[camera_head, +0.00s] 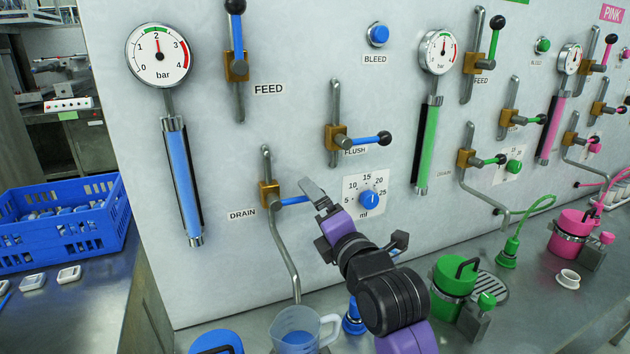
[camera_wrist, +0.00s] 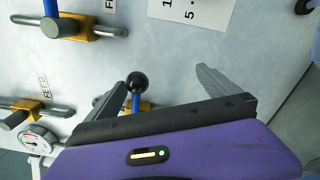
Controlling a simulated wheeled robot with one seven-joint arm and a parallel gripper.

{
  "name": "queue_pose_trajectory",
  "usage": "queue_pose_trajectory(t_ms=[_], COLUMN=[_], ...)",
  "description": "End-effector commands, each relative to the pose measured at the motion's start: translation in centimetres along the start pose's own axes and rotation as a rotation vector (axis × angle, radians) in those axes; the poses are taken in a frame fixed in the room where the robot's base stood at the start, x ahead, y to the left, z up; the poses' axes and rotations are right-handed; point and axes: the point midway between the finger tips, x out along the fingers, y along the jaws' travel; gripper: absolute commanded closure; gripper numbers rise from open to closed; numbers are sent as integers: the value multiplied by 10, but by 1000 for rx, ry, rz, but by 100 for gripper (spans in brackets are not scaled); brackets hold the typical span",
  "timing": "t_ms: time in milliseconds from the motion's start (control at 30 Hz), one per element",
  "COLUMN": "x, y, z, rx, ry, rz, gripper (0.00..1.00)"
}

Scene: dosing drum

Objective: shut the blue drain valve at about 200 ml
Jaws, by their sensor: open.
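The blue drain valve has a brass body (camera_head: 268,193) on a steel pipe beside the DRAIN label. Its blue lever (camera_head: 293,200) points right, roughly level, and its end is hidden behind my gripper (camera_head: 318,192). In the wrist view, the lever's black ball knob (camera_wrist: 137,82) lies between the open fingers of my gripper (camera_wrist: 165,85), nearer the left finger. I cannot tell whether either finger touches it. A clear measuring beaker (camera_head: 325,326) stands under the drain spout with blue liquid (camera_head: 298,338) in it. I cannot read its level.
The blue FLUSH lever (camera_head: 365,140) points right above my gripper. The blue FEED lever (camera_head: 238,35) points up. A blue dosing dial (camera_head: 369,199) sits close right of my gripper. A blue-lidded pot (camera_head: 215,343) stands left of the beaker. Green and pink stations continue rightward.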

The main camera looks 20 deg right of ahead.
Motion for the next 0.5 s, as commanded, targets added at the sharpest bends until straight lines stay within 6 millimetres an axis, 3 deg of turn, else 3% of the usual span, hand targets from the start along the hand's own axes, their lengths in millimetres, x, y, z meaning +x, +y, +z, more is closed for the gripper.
queue_pose_trajectory(t_ms=[500], x=[-54], y=[1], z=[0], rx=[-1], ry=[-1], rz=[1], gripper=[0])
